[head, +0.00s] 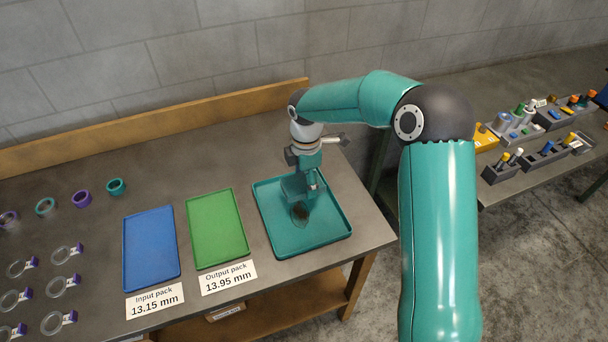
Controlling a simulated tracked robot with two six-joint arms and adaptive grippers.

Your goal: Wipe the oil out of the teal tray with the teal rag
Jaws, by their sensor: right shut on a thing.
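The teal tray (334,235) lies near the right end of the workbench. My right gripper (305,186) points down into it and is shut on the teal rag (295,188), which is bunched between the fingers. The rag is low over the tray's middle; I cannot tell whether it touches the floor. A small dark oil patch (301,211) shows just in front of the rag, and the gripper and rag may hide part of it. My left gripper is not in view.
A green tray (217,228) and a blue tray (151,249) lie to the left, with pack labels in front. Rings and tagged clear discs are farther left. A wooden back rail (170,128) edges the bench. Another table at right holds tool blocks (545,153).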

